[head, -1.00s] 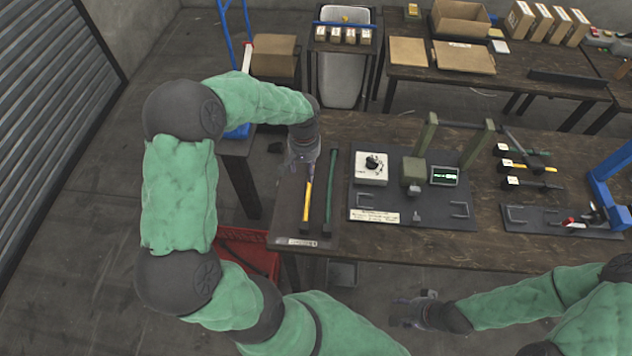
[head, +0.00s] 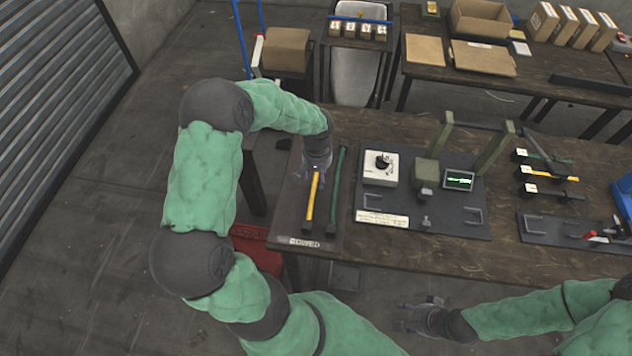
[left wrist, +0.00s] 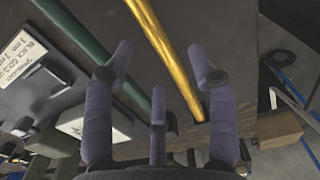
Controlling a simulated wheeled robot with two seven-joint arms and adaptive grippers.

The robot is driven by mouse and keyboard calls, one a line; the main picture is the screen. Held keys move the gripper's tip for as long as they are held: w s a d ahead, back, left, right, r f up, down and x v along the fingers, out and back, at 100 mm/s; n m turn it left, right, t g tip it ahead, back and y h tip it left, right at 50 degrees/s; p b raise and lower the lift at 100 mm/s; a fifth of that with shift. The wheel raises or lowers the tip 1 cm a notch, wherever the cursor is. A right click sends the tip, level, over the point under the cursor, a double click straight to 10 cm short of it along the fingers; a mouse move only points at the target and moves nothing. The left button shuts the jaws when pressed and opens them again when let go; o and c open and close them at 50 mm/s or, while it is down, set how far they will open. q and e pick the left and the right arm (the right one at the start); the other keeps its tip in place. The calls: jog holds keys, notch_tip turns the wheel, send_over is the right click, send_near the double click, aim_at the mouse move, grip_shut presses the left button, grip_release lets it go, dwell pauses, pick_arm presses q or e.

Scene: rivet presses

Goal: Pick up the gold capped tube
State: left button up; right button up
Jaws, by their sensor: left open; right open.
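A gold tube (head: 312,202) with a dark end piece lies on a dark mat (head: 291,216) at the left end of the table. A dark green tube (head: 337,190) lies just to its right. My left gripper (head: 314,172) is at the far end of the gold tube and covers that end in the head view. In the left wrist view the gold tube (left wrist: 166,48) runs between the spread fingers of my left gripper (left wrist: 160,62), with no visible grip on it. My right gripper (head: 408,313) is open and empty, low in front of the table.
A board (head: 459,219) with a dial box (head: 380,168), green press frame and small screen (head: 458,180) stands right of the mat. A red crate (head: 257,248) is on the floor at the left.

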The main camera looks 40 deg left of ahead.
aim_at(318, 180)
pick_arm(q)
jog(key=f, duration=0.3)
jog(key=f+b, duration=0.1)
jog(key=shift+w+a+f, duration=0.1)
jog(key=shift+w+f, duration=0.1)
jog(key=shift+w, duration=0.1)
grip_shut()
jog(key=shift+r, duration=0.2)
